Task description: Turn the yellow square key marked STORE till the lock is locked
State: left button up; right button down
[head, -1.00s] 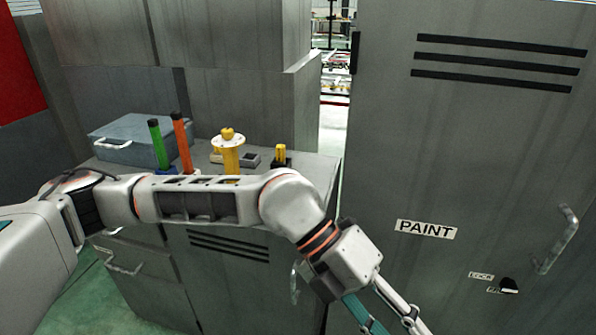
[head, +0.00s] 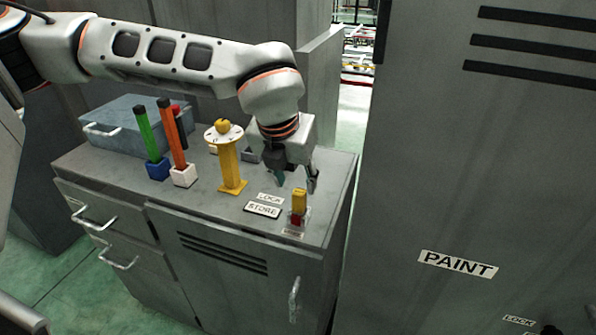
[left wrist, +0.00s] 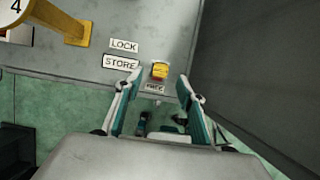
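The yellow square key (head: 299,201) stands upright at the front right corner of the grey cabinet top (head: 205,203), with a red part at its base. The STORE label (head: 263,210) and the LOCK label (head: 270,198) lie to its left. My left gripper (head: 296,182) is open and empty, pointing down just behind and above the key. In the left wrist view the key (left wrist: 160,70) shows ahead of and between the two spread fingertips (left wrist: 158,84), apart from them. A small label (left wrist: 155,88), seemingly FREE, lies at the key's near side. My right gripper is not in view.
A yellow post with a numbered white dial (head: 229,160) stands left of the key. Green (head: 147,135) and orange (head: 172,130) sticks in holders and a grey-blue case (head: 125,125) stand farther left. The tall PAINT cabinet (head: 455,180) stands close on the right.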

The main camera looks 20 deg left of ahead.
aim_at(298, 193)
pick_arm(q)
jog(key=x, duration=0.5)
jog(key=shift+s+f, duration=0.1)
jog(key=shift+s, duration=0.05)
jog(key=shift+x, duration=0.9)
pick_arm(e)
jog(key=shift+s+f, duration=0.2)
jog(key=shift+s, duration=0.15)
